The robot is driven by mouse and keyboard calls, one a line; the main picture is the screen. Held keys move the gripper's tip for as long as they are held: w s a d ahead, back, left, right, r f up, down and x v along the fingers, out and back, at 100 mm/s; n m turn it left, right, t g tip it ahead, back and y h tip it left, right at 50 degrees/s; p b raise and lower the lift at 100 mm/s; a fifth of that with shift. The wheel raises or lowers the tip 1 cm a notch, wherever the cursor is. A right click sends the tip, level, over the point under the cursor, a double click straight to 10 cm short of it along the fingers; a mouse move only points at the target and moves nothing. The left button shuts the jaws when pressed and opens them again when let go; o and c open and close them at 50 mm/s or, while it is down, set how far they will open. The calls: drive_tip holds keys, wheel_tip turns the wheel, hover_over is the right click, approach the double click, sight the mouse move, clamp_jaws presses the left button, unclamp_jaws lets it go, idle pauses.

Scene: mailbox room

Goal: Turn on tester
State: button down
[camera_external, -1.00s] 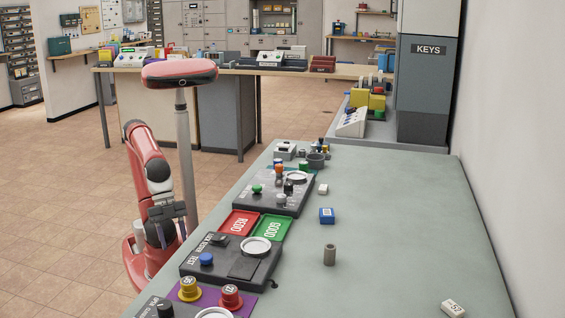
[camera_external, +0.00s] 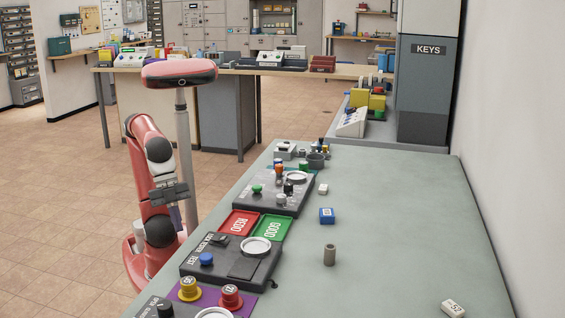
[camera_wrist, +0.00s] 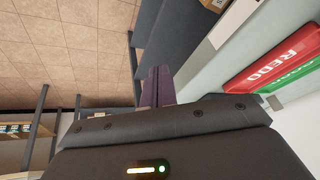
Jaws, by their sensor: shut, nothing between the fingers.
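A dark sloped panel (camera_external: 200,266), which looks like the tester, sits near the table's left edge in the external view. It carries a blue knob (camera_external: 206,259), a black rocker-like switch (camera_external: 221,239) and a round white dish (camera_external: 256,246). Its lettering is too small to read surely, and the switch's state cannot be told. My gripper (camera_external: 177,218) is left of the panel, off the table's edge and apart from it, fingers pointing down. In the wrist view my gripper's fingers (camera_wrist: 156,88) are shut together and empty. The panel is not clearly seen there.
A red REDO tray (camera_external: 239,223) and a green GOOD tray (camera_external: 271,228) lie behind the panel. Another dark panel (camera_external: 270,203) with knobs stands beyond. The table's right side is mostly clear.

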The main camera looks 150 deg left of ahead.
sight(224, 238)
drive_tip(key=w+a+r+m+g+y, duration=0.1)
drive_tip(key=w+r+m, duration=0.2)
drive_tip(key=w+r, duration=0.4)
drive_tip(key=w+a+r+m+g+y, duration=0.1)
drive_tip(key=w+a+r+m, duration=0.1)
drive_tip(key=w+r, duration=0.5)
wheel_tip(224, 238, up, 5)
drive_tip(key=shift+w+r+m, duration=0.2)
drive_tip(key=shift+w+m, duration=0.2)
drive_tip(key=shift+m, duration=0.5)
drive_tip(key=shift+a, duration=0.1)
drive_tip(key=b+x, duration=0.1)
drive_tip(key=x, duration=0.3)
drive_tip(key=b+x, duration=0.1)
drive_tip(key=x, duration=0.4)
drive_tip(key=b+x, duration=0.1)
drive_tip(key=x, duration=0.4)
drive_tip(key=shift+s+f, duration=0.1)
drive_tip(key=shift+s, duration=0.2)
drive_tip(key=shift+w+f, duration=0.1)
drive_tip(key=shift+f, duration=0.1)
